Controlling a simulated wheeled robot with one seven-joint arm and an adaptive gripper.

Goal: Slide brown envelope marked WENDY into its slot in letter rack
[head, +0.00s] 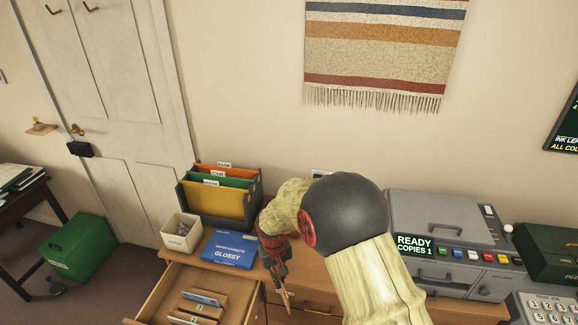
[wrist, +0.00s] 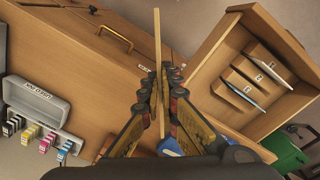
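My gripper (head: 283,281) is over the front of the wooden cabinet, right of the open drawer, pointing down. In the wrist view my gripper (wrist: 158,88) is closed on a thin tan piece (wrist: 158,45), seen edge-on, which looks like the brown envelope. A bit of it shows below the fingers in the head view (head: 286,298). No WENDY marking can be read. A black file holder (head: 256,190) with orange, green and yellow labelled folders stands on the cabinet top.
The open drawer (head: 155,298) holds several upright items; it also shows in the wrist view (wrist: 214,103). A blue GLOSSY box (head: 230,249) and a cream bin (head: 181,232) stand behind it. A grey copier (head: 440,225) is at right. Ink cartridges (wrist: 48,137) lie at left.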

